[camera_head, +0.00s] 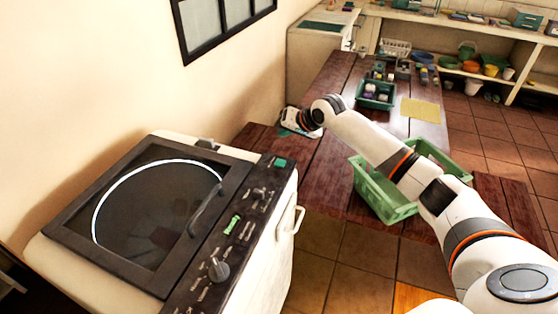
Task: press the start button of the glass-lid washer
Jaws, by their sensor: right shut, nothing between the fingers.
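The washer (262,262) stands at the lower left, a white body with a closed dark-framed glass lid (150,215) and a black handle (208,208). Its dark control panel (205,250) runs along the right side of the top. The panel has a green button (233,224), a grey round knob (219,269), small switches and a green patch (280,162) at the far end. The labels are too small to read. My right gripper (291,124) is shut and empty beyond the washer's far right corner, apart from the panel. My left gripper is out of view.
A wooden table (334,155) runs behind and right of the washer. It bears a green crate (384,200), partly behind my right arm, a smaller green basket (376,95) and a yellow cloth (421,110). Shelves stand at the back. A white handle (298,220) juts from the washer's front.

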